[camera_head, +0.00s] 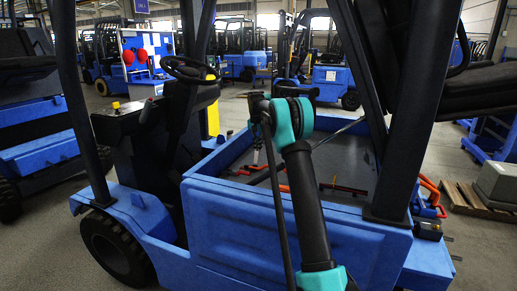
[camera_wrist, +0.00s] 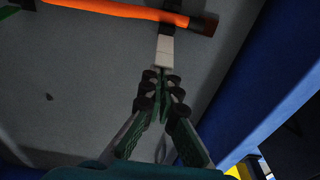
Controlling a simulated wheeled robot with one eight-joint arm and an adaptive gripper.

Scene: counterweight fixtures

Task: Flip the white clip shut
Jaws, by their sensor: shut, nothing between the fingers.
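A white clip (camera_wrist: 165,48) shows at the top middle of the wrist view, on a grey surface (camera_wrist: 85,75).
An orange-handled tool (camera_wrist: 115,11) lies just beyond the clip. A blue wall (camera_wrist: 245,85) rises at the right. In the head view, a blue vehicle body (camera_head: 290,225) surrounds a grey recess with several tools, including a red one (camera_head: 345,188). Dark posts (camera_head: 410,110) flank my arm.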

